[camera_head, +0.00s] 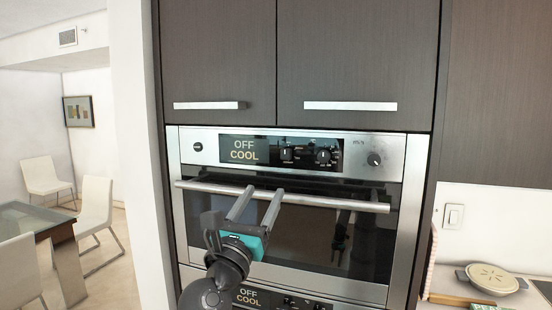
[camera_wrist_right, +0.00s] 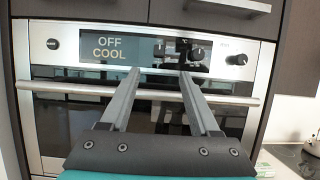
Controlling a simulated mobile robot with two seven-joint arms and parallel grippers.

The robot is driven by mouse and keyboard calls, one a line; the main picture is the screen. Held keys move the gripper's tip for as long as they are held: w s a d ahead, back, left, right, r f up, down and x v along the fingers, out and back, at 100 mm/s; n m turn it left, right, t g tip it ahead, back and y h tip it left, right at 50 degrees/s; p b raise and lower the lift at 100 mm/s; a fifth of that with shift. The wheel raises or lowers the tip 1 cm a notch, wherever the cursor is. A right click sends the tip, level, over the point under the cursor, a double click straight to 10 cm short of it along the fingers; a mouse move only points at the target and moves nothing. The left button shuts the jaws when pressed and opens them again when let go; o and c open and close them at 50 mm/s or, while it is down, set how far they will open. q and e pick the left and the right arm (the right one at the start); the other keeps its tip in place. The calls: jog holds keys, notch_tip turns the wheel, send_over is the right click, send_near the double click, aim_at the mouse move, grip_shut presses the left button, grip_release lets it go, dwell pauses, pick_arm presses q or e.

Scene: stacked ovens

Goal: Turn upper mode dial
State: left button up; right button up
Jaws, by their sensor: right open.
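The upper oven's control panel (camera_head: 215,148) runs across the top of the oven, with a display (camera_head: 244,149) reading OFF COOL. Right of the display, a black section holds a left dial (camera_head: 287,154) and a right dial (camera_head: 323,156). A separate round knob (camera_head: 374,159) sits at the panel's right end. I cannot tell which is the mode dial. My right gripper (camera_head: 263,191) is open and empty, its fingers pointing up toward the panel, below the display and left dial in the head view. In the right wrist view, the fingertips (camera_wrist_right: 159,74) appear just below the dials. My left gripper is not in view.
A long horizontal door handle (camera_head: 320,200) crosses the oven below the panel. A lower oven display (camera_head: 248,297) shows beneath. Dark cabinets with handles (camera_head: 350,106) are above. A counter with a round lidded dish (camera_head: 488,278) is at right; a table and chairs stand at left.

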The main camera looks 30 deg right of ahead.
aim_at(285, 154)
jog(key=p+x, duration=0.1)
jog(key=x, duration=0.6)
jog(key=p+x, duration=0.2)
jog(key=x, duration=0.5)
jog(key=shift+w+d+f, duration=0.1)
jog(key=shift+w+d, duration=0.2)
jog(key=shift+d, duration=0.05)
jog(key=shift+c, duration=0.3)
grip_shut()
